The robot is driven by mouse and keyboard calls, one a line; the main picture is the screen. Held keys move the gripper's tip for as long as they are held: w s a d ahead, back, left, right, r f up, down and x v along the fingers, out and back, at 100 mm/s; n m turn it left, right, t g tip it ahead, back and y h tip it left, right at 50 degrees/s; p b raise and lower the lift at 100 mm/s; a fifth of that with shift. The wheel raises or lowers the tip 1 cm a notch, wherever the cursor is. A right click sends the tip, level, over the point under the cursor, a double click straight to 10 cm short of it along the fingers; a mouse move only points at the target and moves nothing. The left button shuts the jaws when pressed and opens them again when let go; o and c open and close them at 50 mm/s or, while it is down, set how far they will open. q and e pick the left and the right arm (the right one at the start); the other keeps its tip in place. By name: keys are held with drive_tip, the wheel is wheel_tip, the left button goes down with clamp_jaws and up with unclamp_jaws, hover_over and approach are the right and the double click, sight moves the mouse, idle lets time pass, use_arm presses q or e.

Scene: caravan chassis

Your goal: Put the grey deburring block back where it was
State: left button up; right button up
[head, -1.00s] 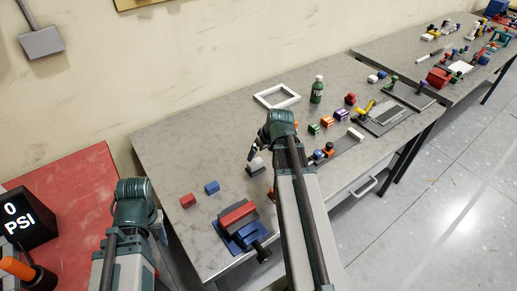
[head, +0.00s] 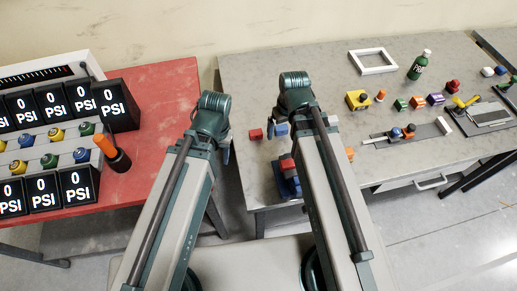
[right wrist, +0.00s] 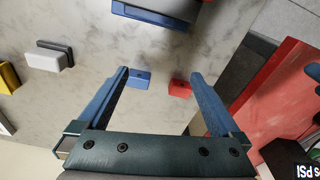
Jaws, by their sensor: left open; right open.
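A light grey block (right wrist: 42,60) with a dark strip along one side lies on the grey bench, at the left of the right wrist view. I take it for the deburring block. My right gripper (right wrist: 160,73) is open and empty above the bench, and the grey block lies outside its fingers to the left. A small blue block (right wrist: 138,80) and a small red block (right wrist: 179,89) show between its fingers, on the bench below.
A red and blue vise (head: 287,183) stands at the bench's near left, partly behind my right arm. A yellow block (head: 357,100), a white frame (head: 373,61) and a green bottle (head: 419,65) stand further right. PSI gauges (head: 50,103) stand on the red table (head: 170,90).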

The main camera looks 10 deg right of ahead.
drive_tip(key=s+a+n+g+h, duration=0.1)
drive_tip(key=s+a, duration=0.6)
drive_tip(key=a, duration=0.2)
drive_tip(key=shift+a+g+h, duration=0.2)
drive_tip(key=shift+g+h, duration=0.1)
drive_tip(key=shift+h, duration=0.1)
